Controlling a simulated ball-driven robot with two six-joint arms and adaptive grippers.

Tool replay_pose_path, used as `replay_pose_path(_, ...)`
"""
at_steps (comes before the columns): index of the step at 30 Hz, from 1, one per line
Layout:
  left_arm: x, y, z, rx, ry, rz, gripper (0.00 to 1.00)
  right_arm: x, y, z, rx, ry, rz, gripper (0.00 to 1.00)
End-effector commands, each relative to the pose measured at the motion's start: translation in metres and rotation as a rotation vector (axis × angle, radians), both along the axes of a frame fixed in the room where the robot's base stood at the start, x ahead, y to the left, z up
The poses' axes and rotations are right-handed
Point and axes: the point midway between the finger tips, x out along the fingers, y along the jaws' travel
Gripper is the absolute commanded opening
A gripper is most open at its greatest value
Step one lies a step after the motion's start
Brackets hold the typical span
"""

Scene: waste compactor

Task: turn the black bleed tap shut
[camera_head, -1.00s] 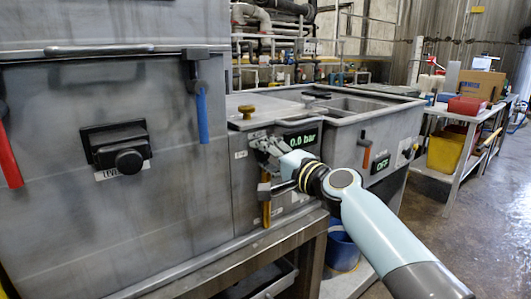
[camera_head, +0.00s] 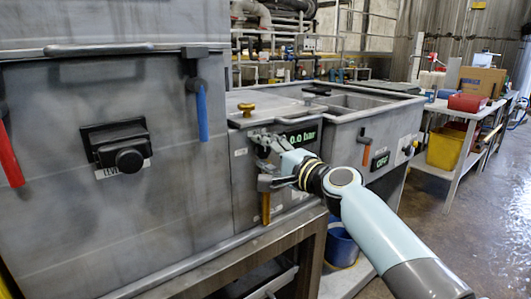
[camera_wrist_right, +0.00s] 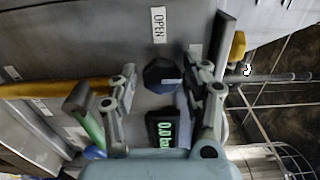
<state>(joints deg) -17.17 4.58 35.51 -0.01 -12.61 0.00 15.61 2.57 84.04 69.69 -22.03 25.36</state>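A dark faceted knob (camera_wrist_right: 161,76), which looks like the black bleed tap, is on the grey panel in the right wrist view. An OPEN label (camera_wrist_right: 158,25) is above it. My right gripper (camera_wrist_right: 165,84) is open, with one finger on each side of the knob and gaps visible between. How deep the fingers reach around it I cannot tell. In the head view my right gripper (camera_head: 262,146) is at the panel and hides the knob. A display (camera_head: 302,137) beside it reads 0.0 bar. My left gripper is not in view.
An orange-handled lever (camera_head: 266,207) hangs just below my right gripper. A brass knob (camera_head: 247,109) is on top of the housing. Another black knob (camera_head: 130,160) and a blue handle (camera_head: 202,115) are further left. A yellow bin (camera_head: 447,150) is under the right bench.

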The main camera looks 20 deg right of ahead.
Motion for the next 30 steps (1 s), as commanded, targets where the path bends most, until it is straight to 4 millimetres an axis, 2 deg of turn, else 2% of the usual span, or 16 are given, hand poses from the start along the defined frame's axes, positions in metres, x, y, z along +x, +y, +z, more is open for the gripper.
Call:
replay_pose_path(3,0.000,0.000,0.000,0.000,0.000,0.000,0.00,0.000,0.000,0.001,-0.001,-0.001,0.000,0.62)
replay_pose_path(10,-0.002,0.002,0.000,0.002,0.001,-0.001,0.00,0.000,0.000,0.001,-0.002,-0.002,0.000,0.62)
replay_pose_path(14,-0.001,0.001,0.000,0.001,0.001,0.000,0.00,-0.009,-0.004,0.000,-0.003,-0.002,-0.001,0.62)
replay_pose_path(24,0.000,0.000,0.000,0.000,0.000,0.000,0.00,-0.078,-0.028,-0.001,-0.004,0.001,0.000,0.62)
replay_pose_path(30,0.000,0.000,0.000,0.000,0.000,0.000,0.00,-0.105,-0.039,0.000,-0.004,-0.001,0.000,0.62)
